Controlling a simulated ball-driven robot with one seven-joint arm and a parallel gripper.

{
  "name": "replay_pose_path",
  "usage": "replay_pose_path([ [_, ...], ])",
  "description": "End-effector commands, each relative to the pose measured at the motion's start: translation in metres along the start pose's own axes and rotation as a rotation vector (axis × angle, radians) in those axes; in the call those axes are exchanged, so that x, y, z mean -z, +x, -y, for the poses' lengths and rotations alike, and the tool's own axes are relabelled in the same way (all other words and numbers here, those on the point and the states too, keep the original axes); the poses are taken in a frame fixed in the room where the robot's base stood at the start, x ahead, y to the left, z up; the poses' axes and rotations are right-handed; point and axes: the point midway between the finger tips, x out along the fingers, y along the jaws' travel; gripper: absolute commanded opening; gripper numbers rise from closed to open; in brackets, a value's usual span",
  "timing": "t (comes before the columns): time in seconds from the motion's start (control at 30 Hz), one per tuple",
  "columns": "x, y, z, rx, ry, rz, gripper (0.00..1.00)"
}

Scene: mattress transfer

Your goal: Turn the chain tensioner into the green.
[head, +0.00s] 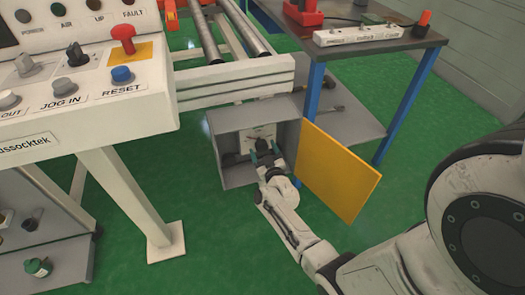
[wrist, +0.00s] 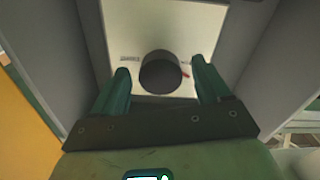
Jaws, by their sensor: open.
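The chain tensioner appears to be the dark round knob (wrist: 160,73) on a white plate (wrist: 150,25) inside an open grey box (head: 228,165). A small red mark (wrist: 186,73) shows at the knob's right edge. Small dark lettering lies to its left; no green zone can be made out. My gripper (head: 265,158) is at the box opening, its two green fingers open. In the wrist view the fingers lie left and right of the knob, with gaps. I cannot tell whether their tips reach its depth.
The box's yellow door (head: 335,172) stands open just right of my arm. A white control console (head: 80,85) is at the left, with a roller conveyor (head: 235,75) above the box. A blue-legged table (head: 370,42) stands behind the door. Green floor (head: 210,235) is clear in front.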

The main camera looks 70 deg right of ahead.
Motion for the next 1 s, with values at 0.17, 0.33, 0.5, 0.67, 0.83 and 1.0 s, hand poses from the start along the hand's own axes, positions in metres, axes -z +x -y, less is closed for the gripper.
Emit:
replay_pose_path([
  [0.17, 0.0000, 0.0121, 0.0004, 0.001, -0.001, -0.001, 0.76],
  [0.33, 0.0006, 0.0138, 0.0004, 0.001, 0.000, -0.001, 0.76],
  [0.5, 0.0006, 0.0136, 0.0003, 0.001, 0.000, -0.001, 0.72],
  [0.67, 0.0006, 0.0135, 0.0003, 0.001, 0.000, -0.001, 0.57],
  [0.83, 0.0006, 0.0134, 0.0003, 0.001, 0.000, -0.001, 0.41],
  [1.0, 0.0006, 0.0134, 0.0003, 0.001, 0.000, -0.001, 0.24],
])
